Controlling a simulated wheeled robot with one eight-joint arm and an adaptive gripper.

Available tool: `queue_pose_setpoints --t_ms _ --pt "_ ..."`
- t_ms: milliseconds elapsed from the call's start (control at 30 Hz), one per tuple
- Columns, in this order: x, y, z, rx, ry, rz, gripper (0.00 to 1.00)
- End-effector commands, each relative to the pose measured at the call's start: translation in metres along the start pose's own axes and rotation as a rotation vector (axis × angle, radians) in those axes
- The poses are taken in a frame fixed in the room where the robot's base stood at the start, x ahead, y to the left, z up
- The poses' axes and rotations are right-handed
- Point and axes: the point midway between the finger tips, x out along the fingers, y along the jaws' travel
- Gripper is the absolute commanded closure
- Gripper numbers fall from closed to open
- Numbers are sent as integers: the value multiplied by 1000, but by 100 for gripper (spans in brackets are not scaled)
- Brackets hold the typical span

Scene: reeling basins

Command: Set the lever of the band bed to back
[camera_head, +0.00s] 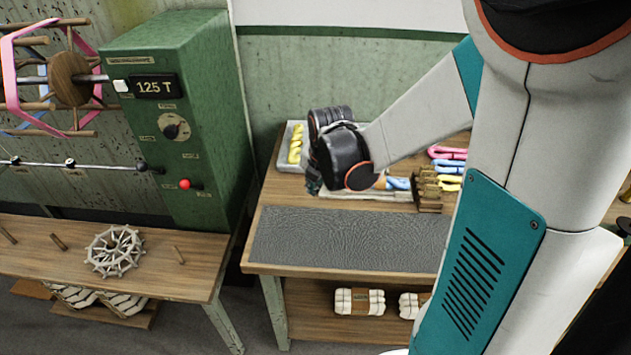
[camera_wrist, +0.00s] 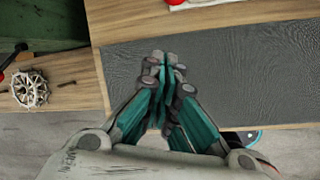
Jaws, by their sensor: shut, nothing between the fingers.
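I cannot tell for sure which part is the band bed or its lever. A pale flat bed (camera_head: 365,194) with coloured skeins lies on the right table, partly hidden behind my wrist. A brown notched block (camera_head: 430,192) stands at its right end. My gripper (camera_head: 313,184) hangs over the table left of the bed, largely hidden by my wrist in the head view. In the wrist view my gripper (camera_wrist: 165,62) is shut and empty, above the dark grey mat (camera_wrist: 240,65).
A green cabinet (camera_head: 165,95) with a dial and a red knob (camera_head: 185,184) stands left. A pale tray (camera_head: 284,158) holds yellow skeins. A spoked wheel (camera_head: 115,250) lies on the left bench. The mat is clear.

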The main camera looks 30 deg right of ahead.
Motion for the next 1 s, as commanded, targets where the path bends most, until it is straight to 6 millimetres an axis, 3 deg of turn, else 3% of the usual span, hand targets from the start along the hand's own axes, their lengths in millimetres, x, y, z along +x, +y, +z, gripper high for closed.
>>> queue_pose_setpoints --t_ms 433,700,1000 --pt "90 0 -1 0 0 0 100" --pt "72 0 32 1 0 0 100" --pt "69 0 38 1 0 0 100"
